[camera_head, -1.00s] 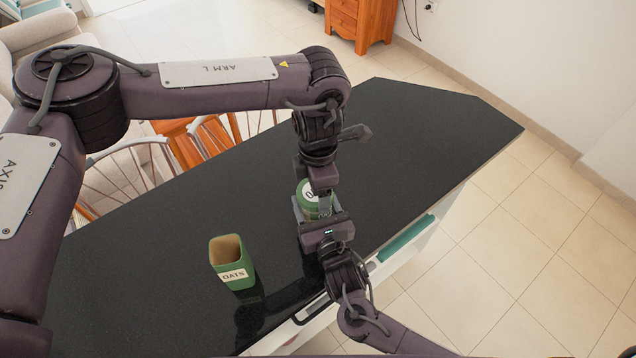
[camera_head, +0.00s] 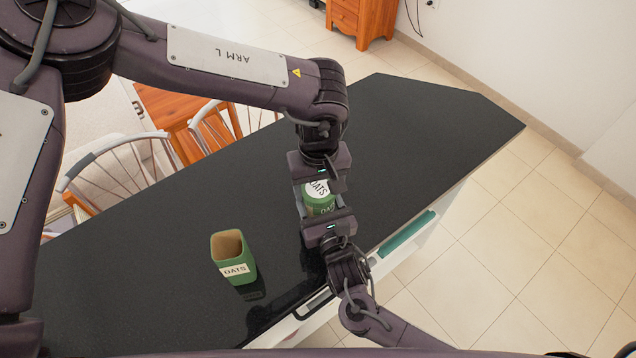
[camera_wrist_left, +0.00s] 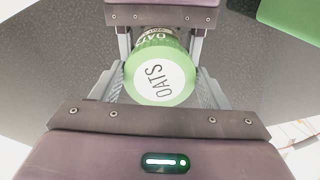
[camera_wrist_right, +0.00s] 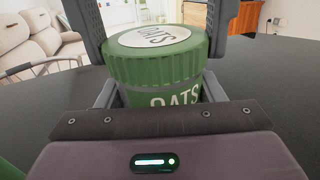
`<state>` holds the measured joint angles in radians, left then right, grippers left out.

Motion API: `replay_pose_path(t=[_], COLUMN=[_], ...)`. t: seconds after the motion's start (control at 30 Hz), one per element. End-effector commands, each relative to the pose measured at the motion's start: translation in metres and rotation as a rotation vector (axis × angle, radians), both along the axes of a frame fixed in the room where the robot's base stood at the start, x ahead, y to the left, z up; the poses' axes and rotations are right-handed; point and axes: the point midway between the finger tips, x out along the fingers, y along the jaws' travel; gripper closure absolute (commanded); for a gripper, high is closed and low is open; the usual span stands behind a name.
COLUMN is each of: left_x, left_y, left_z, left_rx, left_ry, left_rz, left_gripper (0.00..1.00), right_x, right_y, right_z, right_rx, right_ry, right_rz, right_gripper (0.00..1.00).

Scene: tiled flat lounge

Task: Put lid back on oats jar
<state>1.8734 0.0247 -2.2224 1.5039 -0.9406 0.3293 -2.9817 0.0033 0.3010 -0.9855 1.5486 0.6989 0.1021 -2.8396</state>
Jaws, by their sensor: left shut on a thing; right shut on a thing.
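A round green jar (camera_head: 321,210) with OATS on its side stands on the black counter. Its green ridged lid (camera_head: 317,189), with a white OATS label, sits on top, seemingly level; it also shows in the left wrist view (camera_wrist_left: 160,78) and the right wrist view (camera_wrist_right: 155,60). My left gripper (camera_head: 318,186) comes from above, its fingers shut on opposite sides of the lid. My right gripper (camera_head: 320,212) comes from the near side and is shut on the jar body, below the lid. The fingers hide part of the jar's sides.
An open, empty-looking square green container (camera_head: 235,257) labelled OATS stands on the counter (camera_head: 420,130) to the left. Chairs (camera_head: 115,170) line the far side. The counter's right part is clear.

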Motion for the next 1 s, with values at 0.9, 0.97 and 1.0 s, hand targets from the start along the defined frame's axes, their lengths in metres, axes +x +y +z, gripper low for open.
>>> replay_pose_path(t=[0.9,0.97,1.0], left_x=[-0.001,-0.001,-0.001], left_y=[0.005,0.006,0.006], left_z=[0.001,0.001,0.002], left_rx=[0.003,0.003,0.003], left_ry=[0.016,0.015,0.015], left_rz=[-0.162,-0.162,-0.162], left_gripper=[0.1,0.1,0.1], right_x=[-0.002,-0.002,-0.002], right_y=[0.005,0.005,0.005], right_z=[0.001,0.001,0.001], right_rx=[0.002,0.002,0.002], right_ry=[0.0,0.0,0.0], right_rz=[0.013,0.012,0.012], right_gripper=[1.0,1.0,1.0])
